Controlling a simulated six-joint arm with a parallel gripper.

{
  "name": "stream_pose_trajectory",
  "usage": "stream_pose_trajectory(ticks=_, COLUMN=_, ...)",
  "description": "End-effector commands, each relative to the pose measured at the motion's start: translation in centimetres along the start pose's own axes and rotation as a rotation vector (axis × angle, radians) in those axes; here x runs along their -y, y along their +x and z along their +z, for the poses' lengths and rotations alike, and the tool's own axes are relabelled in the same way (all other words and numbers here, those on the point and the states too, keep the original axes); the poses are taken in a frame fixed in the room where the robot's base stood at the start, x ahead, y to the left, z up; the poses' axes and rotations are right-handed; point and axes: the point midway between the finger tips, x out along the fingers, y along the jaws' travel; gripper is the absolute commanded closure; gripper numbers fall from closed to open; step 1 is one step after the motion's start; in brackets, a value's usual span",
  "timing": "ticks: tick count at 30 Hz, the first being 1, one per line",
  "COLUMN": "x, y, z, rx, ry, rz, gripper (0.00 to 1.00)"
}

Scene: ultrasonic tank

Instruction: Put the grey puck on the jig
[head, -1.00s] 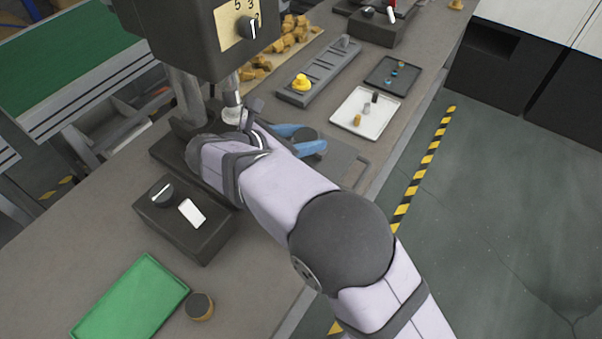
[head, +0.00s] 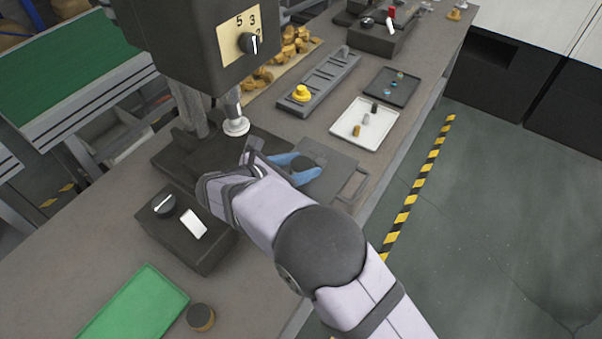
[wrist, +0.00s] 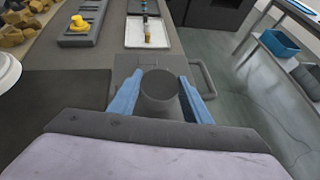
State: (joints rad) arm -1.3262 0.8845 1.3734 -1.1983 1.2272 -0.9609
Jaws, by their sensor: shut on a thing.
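My gripper (head: 297,166) has blue fingers and is shut on the grey puck (wrist: 160,90), which stands upright between them in the wrist view. In the head view only the puck's dark top (head: 303,163) shows between the fingers. They are over a flat grey plate with a loop handle (head: 345,171), right of a press machine's metal horn (head: 236,126). A dark base plate (head: 235,146) lies under the horn. I cannot tell which of the two plates is the jig. The gap below the puck is hidden.
The press head (head: 195,45) hangs left of my gripper. A black control box (head: 187,235), green tray (head: 135,308) and tan-and-black round piece (head: 201,317) are nearer. Beyond stand a grey rack with a yellow piece (head: 318,87), a white tray (head: 375,138) and a dark tray (head: 405,87).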

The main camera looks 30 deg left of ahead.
Motion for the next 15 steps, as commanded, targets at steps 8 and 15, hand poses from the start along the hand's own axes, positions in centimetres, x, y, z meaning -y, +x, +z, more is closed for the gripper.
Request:
stream_pose_trajectory(ticks=8, x=0.0, y=1.4, z=-2.5, rx=0.001, ry=-0.002, rz=-0.001, gripper=0.84)
stream_pose_trajectory(ticks=15, x=0.0, y=1.7, z=-3.0, rx=0.001, ry=0.001, rz=0.001, gripper=0.84)
